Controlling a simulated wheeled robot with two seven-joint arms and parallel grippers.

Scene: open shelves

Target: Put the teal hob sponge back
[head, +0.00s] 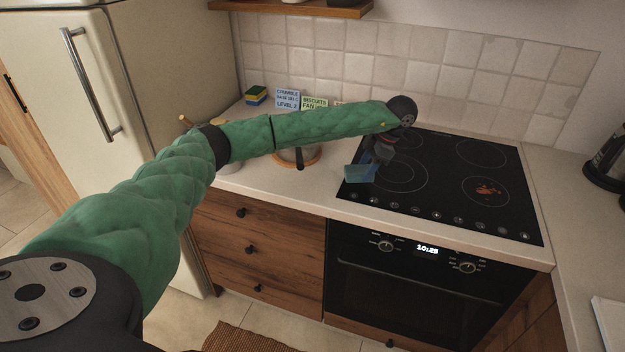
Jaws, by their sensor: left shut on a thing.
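The teal sponge (358,174) is in the head view, over the front left part of the black hob (440,200). My left gripper (370,164) points down there and is shut on the sponge. The gripper's fingers are small and dark against the hob, and I cannot tell whether the sponge touches the glass. A reddish-brown spill (486,190) lies on the right front ring of the hob. My right gripper is not in view.
A yellow and dark sponge stack (256,95) stands at the back left of the counter. Beside it are a blue card (287,100) and a green card (314,103). A pan on a wooden board (312,157) is partly behind my arm. A black kettle-like appliance (604,165) stands at right.

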